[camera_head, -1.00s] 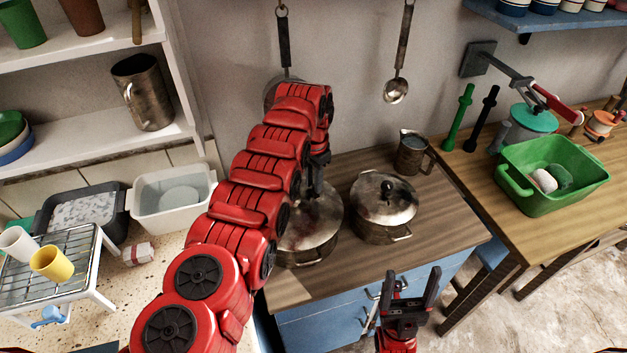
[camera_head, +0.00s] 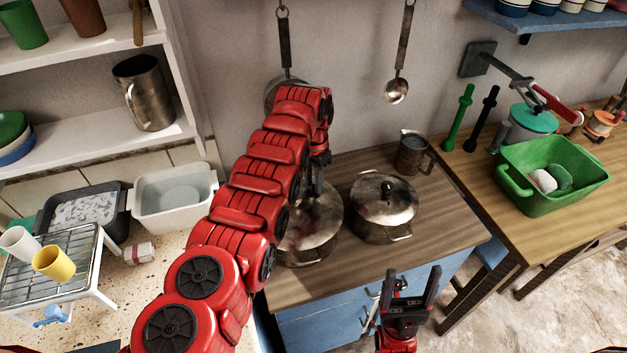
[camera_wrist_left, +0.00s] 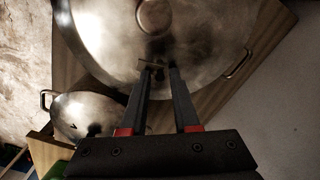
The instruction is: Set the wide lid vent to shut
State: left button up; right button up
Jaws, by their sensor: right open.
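The wide pot lid (camera_head: 322,222) is metal and sits on the left pot of the wooden counter, partly hidden behind my left arm. In the left wrist view the lid (camera_wrist_left: 105,40) fills the top, with a round knob (camera_wrist_left: 155,17) near its centre. A small dark vent piece (camera_wrist_left: 156,67) shows on the lid between the tips of my left gripper (camera_wrist_left: 159,70). The fingers stand a little apart around it; I cannot tell whether they touch it or how the vent is set. My right gripper (camera_head: 410,285) is open and empty in front of the counter.
A smaller lidded pot (camera_head: 384,205) stands close to the right, with a metal jug (camera_head: 412,152) behind it. A ladle (camera_head: 397,85) hangs on the wall. A green basin (camera_head: 553,185) stands on the right table. Counter space (camera_head: 445,225) is free at the right.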

aim_at(313, 185)
pick_arm(q)
jog(key=shift+o, duration=0.7)
jog(key=shift+r, duration=0.1)
notch_tip(313, 185, up, 5)
jog(key=shift+r+b, duration=0.1)
jog(key=shift+b, duration=0.75)
notch_tip(313, 185, up, 12)
jog(key=p, duration=1.1)
jog(key=shift+p, duration=0.3)
